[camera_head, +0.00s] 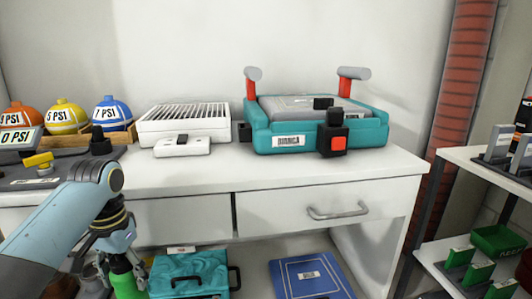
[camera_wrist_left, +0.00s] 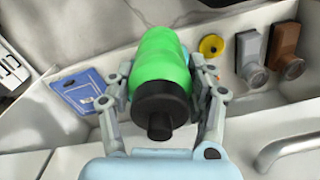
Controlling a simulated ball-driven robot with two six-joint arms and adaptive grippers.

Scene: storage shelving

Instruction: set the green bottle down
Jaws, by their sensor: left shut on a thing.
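The green bottle (camera_head: 125,284) shows at the bottom left of the head view, hanging below my left gripper (camera_head: 117,258). In the left wrist view the bottle (camera_wrist_left: 160,55) has a black cap towards the camera, and the fingers of my left gripper (camera_wrist_left: 163,78) close on it from both sides. The bottle is in front of the white counter, below its top. Its lower end is cut off in the head view, and I cannot tell whether it touches anything. My right gripper is not in view.
A teal case (camera_head: 190,265) and a blue flat case (camera_head: 311,280) lie on the lower level under the counter. The drawer handle (camera_head: 338,212) sticks out. A teal machine (camera_head: 316,135) and a white vented box (camera_head: 184,122) stand on top. A shelf with green bins (camera_head: 495,240) is at right.

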